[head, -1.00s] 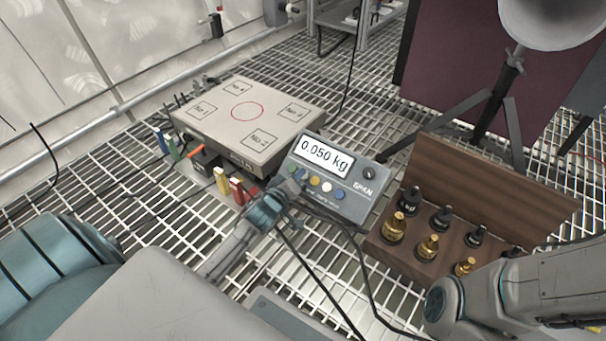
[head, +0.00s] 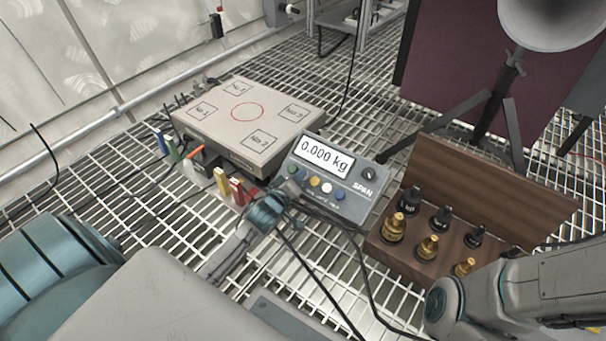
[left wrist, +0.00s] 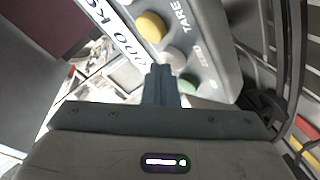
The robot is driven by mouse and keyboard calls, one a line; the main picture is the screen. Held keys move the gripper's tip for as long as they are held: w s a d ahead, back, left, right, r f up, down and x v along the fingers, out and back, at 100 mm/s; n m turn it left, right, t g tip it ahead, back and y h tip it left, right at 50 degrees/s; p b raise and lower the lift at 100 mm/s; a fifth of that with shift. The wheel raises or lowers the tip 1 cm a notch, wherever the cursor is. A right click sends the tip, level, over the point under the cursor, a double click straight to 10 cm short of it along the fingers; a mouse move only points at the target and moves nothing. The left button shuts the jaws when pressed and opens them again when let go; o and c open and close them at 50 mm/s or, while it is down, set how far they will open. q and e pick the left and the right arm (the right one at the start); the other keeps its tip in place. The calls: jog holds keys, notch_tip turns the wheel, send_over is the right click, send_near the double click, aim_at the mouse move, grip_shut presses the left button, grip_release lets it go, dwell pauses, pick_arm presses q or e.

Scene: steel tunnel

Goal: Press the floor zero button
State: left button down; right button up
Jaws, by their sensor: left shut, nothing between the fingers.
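The grey indicator box (head: 345,197) stands on the grating and its display (head: 325,157) reads 0.000 kg. A row of coloured buttons runs below the display. My left gripper (head: 287,190) is shut and empty at the box's front left edge. My right gripper is out of view.
A platform scale (head: 250,112) with a red circle lies behind the box, its top bare. A wooden case (head: 475,255) of brass and black weights stands to the right. Dark cables (head: 330,290) cross the grating in front.

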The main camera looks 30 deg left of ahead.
pick_arm(q)
jog(key=shift+s+r, duration=0.2)
jog(key=s+r+p, duration=0.3)
jog(key=r, duration=0.2)
jog(key=shift+s+a+p, duration=0.15)
jog(key=shift+s+p, duration=0.05)
jog(key=shift+p, duration=0.2)
dwell(0.8)
